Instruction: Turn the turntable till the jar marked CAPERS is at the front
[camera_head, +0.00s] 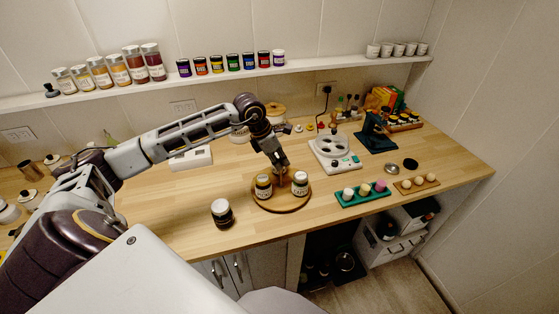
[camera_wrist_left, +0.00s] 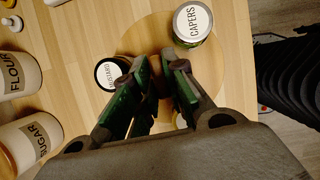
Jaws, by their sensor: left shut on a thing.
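The round wooden turntable (camera_head: 282,208) stands near the counter's front edge; it also shows in the left wrist view (camera_wrist_left: 226,58). The CAPERS jar (camera_head: 300,185), with a white lid, is on its front right; its lid label reads clearly in the left wrist view (camera_wrist_left: 192,23). The MUSTARD jar (camera_head: 263,188), dark-rimmed, is on the front left and also in the left wrist view (camera_wrist_left: 109,73). My left gripper (camera_head: 284,171) reaches down at the turntable's middle, shut on what looks like its wooden centre knob, mostly hidden by the fingers. My right gripper is not seen.
A loose dark jar (camera_head: 222,213) stands left of the turntable. A green tray (camera_head: 362,196) with several small items and a white scale-like device (camera_head: 334,155) are to the right. FLOUR (camera_wrist_left: 15,74) and SUGAR (camera_wrist_left: 27,141) canisters show in the left wrist view.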

